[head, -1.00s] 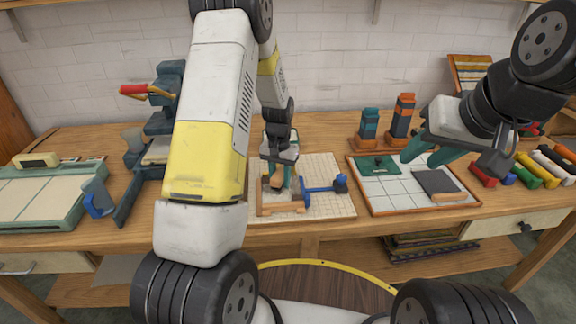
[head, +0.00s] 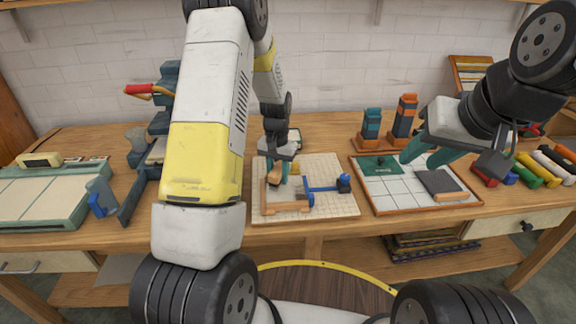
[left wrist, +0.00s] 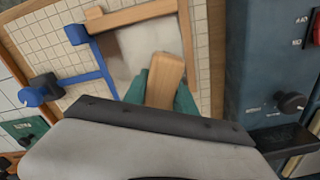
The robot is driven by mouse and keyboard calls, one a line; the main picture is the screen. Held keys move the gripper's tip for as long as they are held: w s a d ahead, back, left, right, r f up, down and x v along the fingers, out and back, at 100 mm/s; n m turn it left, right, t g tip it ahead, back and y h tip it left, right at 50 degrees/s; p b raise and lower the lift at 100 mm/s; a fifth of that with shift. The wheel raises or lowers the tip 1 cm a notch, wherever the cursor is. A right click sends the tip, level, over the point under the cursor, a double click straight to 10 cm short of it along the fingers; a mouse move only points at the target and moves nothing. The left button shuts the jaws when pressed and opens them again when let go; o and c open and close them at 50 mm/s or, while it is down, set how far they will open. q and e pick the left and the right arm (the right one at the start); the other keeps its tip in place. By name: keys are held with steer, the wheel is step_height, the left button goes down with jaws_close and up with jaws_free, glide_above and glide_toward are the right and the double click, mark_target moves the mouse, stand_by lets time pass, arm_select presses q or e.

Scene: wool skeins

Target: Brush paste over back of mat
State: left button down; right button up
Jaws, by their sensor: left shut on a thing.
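My left gripper (head: 277,170) is shut on a wooden brush handle (left wrist: 165,80), seen between its green fingers in the left wrist view. The brush is over the grey-white mat back (head: 286,193); its bristles are hidden, so I cannot tell whether they touch. The mat lies inside a wooden frame (head: 287,210) on a gridded board (head: 337,205), and the frame and mat also show in the left wrist view (left wrist: 133,50). A blue clamp (head: 325,188) stands at the frame's right side. My right gripper (head: 425,158) hangs over the white-tiled tray, its green fingers apart and empty.
The tiled tray (head: 389,208) holds a green plate (head: 377,165) and a grey float (head: 440,186). Wool skeins (head: 530,170) lie at the right. A green press (head: 160,110) and a cutting board (head: 40,205) stand at the left.

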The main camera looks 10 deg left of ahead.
arm_select(q)
steer(key=shift+r, duration=3.35)
